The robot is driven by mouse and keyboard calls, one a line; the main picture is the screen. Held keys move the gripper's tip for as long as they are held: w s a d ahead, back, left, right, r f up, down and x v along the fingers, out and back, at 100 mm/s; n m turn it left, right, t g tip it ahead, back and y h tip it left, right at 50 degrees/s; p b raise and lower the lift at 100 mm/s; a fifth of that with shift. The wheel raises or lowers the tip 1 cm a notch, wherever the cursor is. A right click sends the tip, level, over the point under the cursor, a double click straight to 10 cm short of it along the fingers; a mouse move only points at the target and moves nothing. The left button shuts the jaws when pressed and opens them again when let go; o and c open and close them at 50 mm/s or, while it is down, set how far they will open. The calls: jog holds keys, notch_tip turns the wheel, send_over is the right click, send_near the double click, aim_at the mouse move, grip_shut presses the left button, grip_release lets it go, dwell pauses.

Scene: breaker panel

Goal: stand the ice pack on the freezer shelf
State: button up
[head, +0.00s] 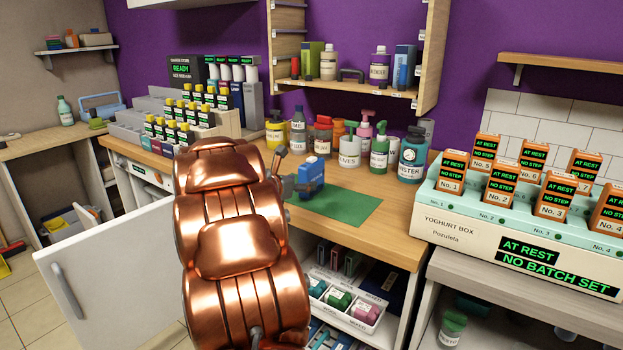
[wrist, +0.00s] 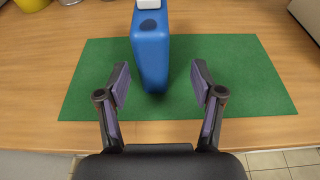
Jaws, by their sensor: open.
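The ice pack is a blue upright slab (head: 311,172) with a white cap, standing on a green mat (head: 345,205) on the wooden counter. In the wrist view the ice pack (wrist: 150,48) stands just ahead of and partly between my fingers, left of their middle, with its top cut off by the frame. My gripper (wrist: 162,84) is open, purple pads apart, holding nothing. In the head view my gripper (head: 290,186) is small beside the pack, partly hidden by my copper arm. An open compartment below the counter holds a white tray (head: 345,309); I cannot tell whether this is the freezer.
A white door (head: 110,275) stands open at left. Several bottles, including a teal one (head: 412,155), line the counter behind the mat. A wall shelf (head: 350,88) hangs above. The yoghurt box (head: 520,245) with orange blocks is at right. The mat's right part is clear.

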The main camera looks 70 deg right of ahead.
jog(key=shift+w+x, duration=0.2)
jog(key=shift+x, duration=1.2)
jog(key=shift+w+x, duration=0.25)
jog(key=shift+x, duration=1.1)
jog(key=shift+d, duration=0.15)
grip_shut()
